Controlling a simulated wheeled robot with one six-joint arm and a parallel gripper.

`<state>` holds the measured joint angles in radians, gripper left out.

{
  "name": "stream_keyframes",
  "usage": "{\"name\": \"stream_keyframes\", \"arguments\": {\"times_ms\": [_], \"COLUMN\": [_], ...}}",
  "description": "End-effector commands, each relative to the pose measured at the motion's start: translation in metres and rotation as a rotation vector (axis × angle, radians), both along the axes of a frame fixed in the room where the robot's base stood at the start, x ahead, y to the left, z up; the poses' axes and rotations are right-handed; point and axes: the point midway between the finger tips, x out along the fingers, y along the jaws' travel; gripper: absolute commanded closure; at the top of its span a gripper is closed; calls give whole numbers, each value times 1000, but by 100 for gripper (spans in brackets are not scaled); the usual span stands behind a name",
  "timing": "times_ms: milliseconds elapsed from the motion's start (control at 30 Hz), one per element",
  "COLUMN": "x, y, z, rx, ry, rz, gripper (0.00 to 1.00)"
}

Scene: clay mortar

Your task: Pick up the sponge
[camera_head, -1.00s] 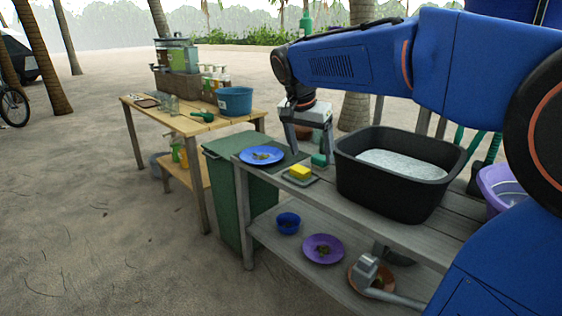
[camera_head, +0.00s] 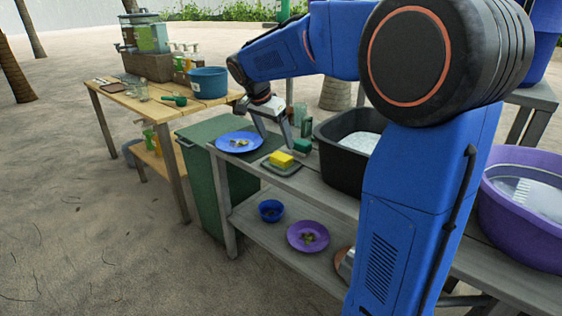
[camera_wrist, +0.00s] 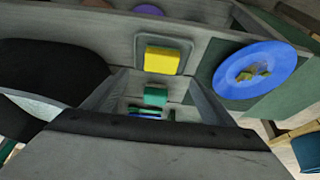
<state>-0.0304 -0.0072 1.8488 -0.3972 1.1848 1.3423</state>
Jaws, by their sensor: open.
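The yellow sponge (camera_head: 281,160) lies flat on a small grey tray (camera_head: 290,170) on the grey table's top. In the wrist view the sponge (camera_wrist: 163,60) sits just beyond the open fingertips, on the tray (camera_wrist: 186,57). A dark green block (camera_head: 302,146) lies beside the tray; in the wrist view it (camera_wrist: 155,97) shows between the fingers. My gripper (camera_head: 277,141) is open and empty, fingers pointing down, over the tabletop behind the sponge. It does not visibly touch the sponge.
A blue plate (camera_head: 252,148) with scraps lies left of the sponge. A black tub (camera_head: 336,160) stands to its right. A green bin (camera_head: 198,170) is at the table's left end. A purple basin (camera_head: 490,226) stands at the right. A purple plate (camera_head: 296,240) is on the lower shelf.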

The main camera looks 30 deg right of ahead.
Motion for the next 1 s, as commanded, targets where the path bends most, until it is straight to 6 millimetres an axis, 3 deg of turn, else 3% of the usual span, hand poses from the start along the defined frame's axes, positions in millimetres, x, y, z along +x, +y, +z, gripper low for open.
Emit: {"name": "stream_keyframes", "arguments": {"times_ms": [100, 367, 700, 1000], "x": [2, 5, 11, 12], "y": [-6, -10, -21, -23], "z": [-15, -29, -69, -74], "rx": [-1, 0, 0, 0], "ry": [2, 0, 2, -1], "rz": [-1, 0, -1, 0], "gripper": [22, 22, 22, 22]}}
